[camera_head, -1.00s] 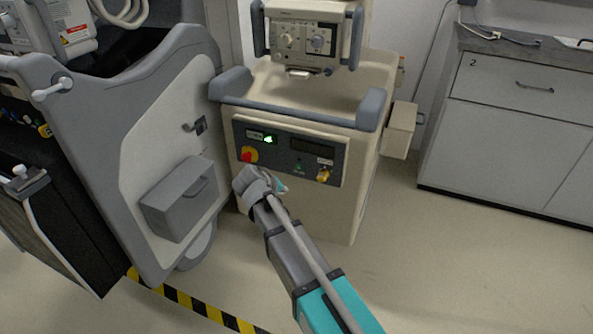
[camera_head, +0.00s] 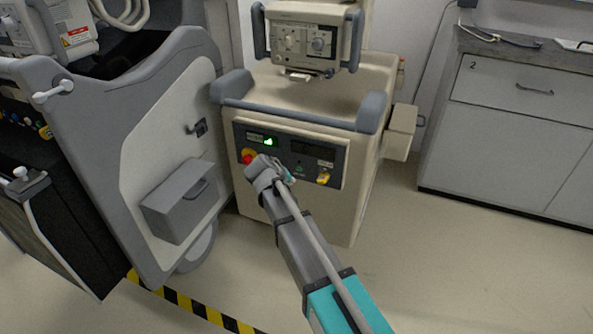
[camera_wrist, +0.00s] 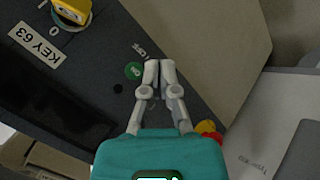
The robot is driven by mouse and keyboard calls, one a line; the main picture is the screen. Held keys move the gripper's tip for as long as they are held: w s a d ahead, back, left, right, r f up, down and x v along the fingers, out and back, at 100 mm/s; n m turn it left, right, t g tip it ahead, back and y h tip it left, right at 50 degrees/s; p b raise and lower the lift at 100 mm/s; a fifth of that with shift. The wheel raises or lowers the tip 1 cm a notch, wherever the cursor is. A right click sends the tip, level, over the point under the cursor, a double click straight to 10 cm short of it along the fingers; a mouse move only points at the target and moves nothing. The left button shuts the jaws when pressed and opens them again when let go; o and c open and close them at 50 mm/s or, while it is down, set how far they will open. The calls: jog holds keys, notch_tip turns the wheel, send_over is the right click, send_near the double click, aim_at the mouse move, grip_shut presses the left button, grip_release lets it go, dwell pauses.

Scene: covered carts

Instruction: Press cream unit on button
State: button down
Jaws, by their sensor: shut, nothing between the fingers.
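The cream unit (camera_head: 300,205) stands at the centre of the head view, with a dark control panel (camera_head: 326,155) on its front. The green ON button (camera_wrist: 133,70) shows clearly in the wrist view; in the head view it is a small green spot (camera_head: 299,169) just beyond my wrist. My gripper (camera_wrist: 160,65) is shut and empty, its fingertips together over the panel, a little to the right of the button in the wrist view. I cannot tell whether the fingertips touch the panel. In the head view my wrist hides most of the fingers.
A red stop knob on yellow (camera_wrist: 208,130) sits close beside my fingers. A yellow key switch (camera_wrist: 70,12) is farther along the panel. A grey cart (camera_head: 165,150) stands close on the left. Cabinets (camera_head: 515,125) are at the right, with clear floor before them.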

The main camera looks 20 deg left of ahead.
aim_at(300, 173)
jog(key=shift+w+d, duration=0.15)
jog(key=shift+w, duration=1.4)
jog(key=shift+w, duration=0.85)
dwell(1.4)
jog(key=shift+s, duration=0.9)
jog(key=shift+s, duration=0.1)
jog(key=shift+s+a, duration=0.2)
jog(key=shift+s, duration=2.2)
